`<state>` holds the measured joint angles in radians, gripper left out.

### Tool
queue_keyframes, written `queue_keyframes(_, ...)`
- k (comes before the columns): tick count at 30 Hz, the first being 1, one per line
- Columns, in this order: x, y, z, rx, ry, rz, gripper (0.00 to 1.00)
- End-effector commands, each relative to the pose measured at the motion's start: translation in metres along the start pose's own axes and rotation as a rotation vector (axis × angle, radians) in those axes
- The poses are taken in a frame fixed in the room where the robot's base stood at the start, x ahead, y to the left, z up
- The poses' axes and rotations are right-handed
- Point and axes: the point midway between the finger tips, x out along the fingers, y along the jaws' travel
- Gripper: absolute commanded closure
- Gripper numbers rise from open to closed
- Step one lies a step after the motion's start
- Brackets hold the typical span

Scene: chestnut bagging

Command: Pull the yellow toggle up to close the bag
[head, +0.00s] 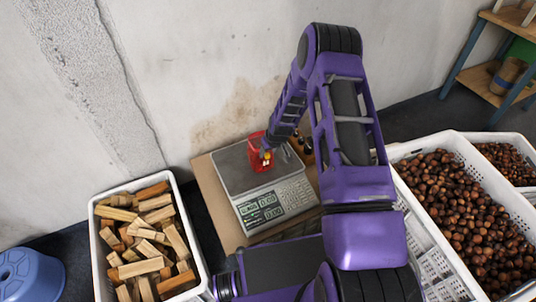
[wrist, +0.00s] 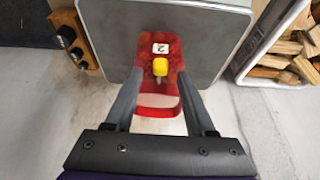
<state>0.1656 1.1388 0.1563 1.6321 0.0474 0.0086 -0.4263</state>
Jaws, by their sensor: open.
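The red bag (head: 257,151) stands on the metal plate of the scale (head: 233,172). In the wrist view the red bag (wrist: 147,50) carries a white tag marked 2 (wrist: 160,48). The yellow toggle (wrist: 160,67) sits at the middle of the bag, and it shows small in the head view (head: 267,157). My gripper (wrist: 158,82) is open, with one finger on each side of the bag and toggle. I cannot tell whether the fingers touch the bag. The bag's contents are hidden.
A crate of wood blocks (head: 94,222) stands left of the scale. Crates of chestnuts (head: 462,153) stand to the right. A wooden block with dark-topped items (wrist: 75,45) is beside the scale. The wall (head: 200,80) is close behind.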

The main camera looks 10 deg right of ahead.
Motion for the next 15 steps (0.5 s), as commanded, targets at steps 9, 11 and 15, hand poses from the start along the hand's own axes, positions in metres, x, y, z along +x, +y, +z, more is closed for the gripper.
queue_keyframes(9,0.018,0.000,0.000,-0.001,0.000,0.001,0.45)
queue_keyframes(11,0.018,0.000,0.000,-0.001,0.000,0.001,0.45)
queue_keyframes(15,0.017,0.000,0.000,-0.001,0.000,0.001,0.49)
